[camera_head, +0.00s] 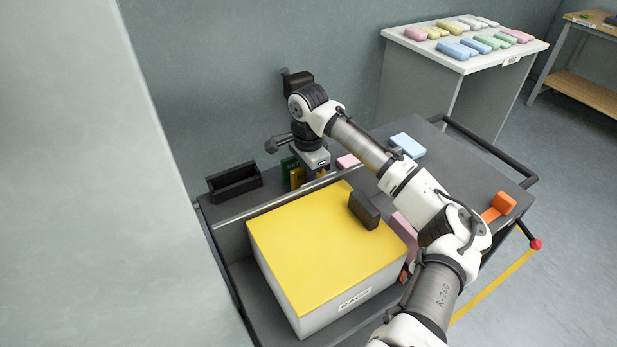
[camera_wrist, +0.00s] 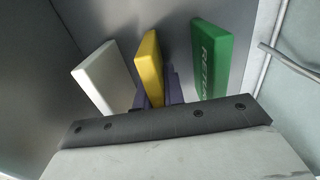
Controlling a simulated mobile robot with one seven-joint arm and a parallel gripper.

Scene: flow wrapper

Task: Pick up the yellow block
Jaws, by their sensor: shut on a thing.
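The yellow block (camera_wrist: 150,66) stands upright in the middle of the wrist view, between a white block (camera_wrist: 101,77) on its left and a green block (camera_wrist: 210,60) on its right. My gripper (camera_wrist: 160,92) is shut on the yellow block, with dark fingers on both sides of its lower part. In the head view, my gripper (camera_head: 305,178) points down over the back of the dark cart. The yellow block (camera_head: 296,178) shows there beside the green block (camera_head: 287,165). I cannot tell whether the yellow block touches the surface below.
A large yellow-topped box (camera_head: 310,255) with a dark block (camera_head: 364,210) on it fills the cart's front. A black open tray (camera_head: 234,182) is at left. A light blue block (camera_head: 407,145) and an orange block (camera_head: 499,206) lie at right. A wall runs close behind.

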